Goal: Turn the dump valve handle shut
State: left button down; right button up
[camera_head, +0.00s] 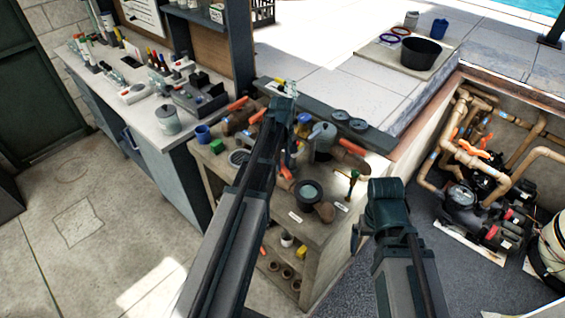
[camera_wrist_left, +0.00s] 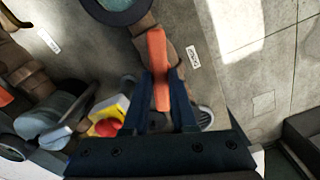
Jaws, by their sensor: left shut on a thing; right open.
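The dump valve handle is an orange lever (camera_wrist_left: 157,68) on a brown pipe, seen in the left wrist view beside a small white label (camera_wrist_left: 192,57). My left gripper (camera_wrist_left: 162,100) is shut on this lever, one dark finger on each side. In the head view an orange lever end (camera_head: 285,174) shows beside my left arm, and the arm hides the rest. My left gripper (camera_head: 286,158) reaches down over the bench there. My right gripper (camera_head: 361,230) is open and empty, to the right of the bench, with its fingers partly hidden.
The valve bench (camera_head: 322,245) carries brown pipes, a grey pump housing (camera_head: 322,140), a round dark flange (camera_head: 308,192) and another orange lever (camera_head: 353,147). A white-topped counter (camera_head: 150,140) stands left. Pool pumps and pipes (camera_head: 465,185) fill the pit at right. The floor at left is clear.

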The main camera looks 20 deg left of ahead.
aim_at(282, 165)
pick_arm(q)
jog(key=m, duration=1.3)
jog(key=shift+m, duration=0.4)
dwell(0.4)
jog(key=c, duration=0.7)
grip_release()
jog(key=shift+r, duration=0.15)
notch_tip(282, 165, up, 14)
jog(key=p, duration=1.4)
jog(key=shift+f, duration=0.2)
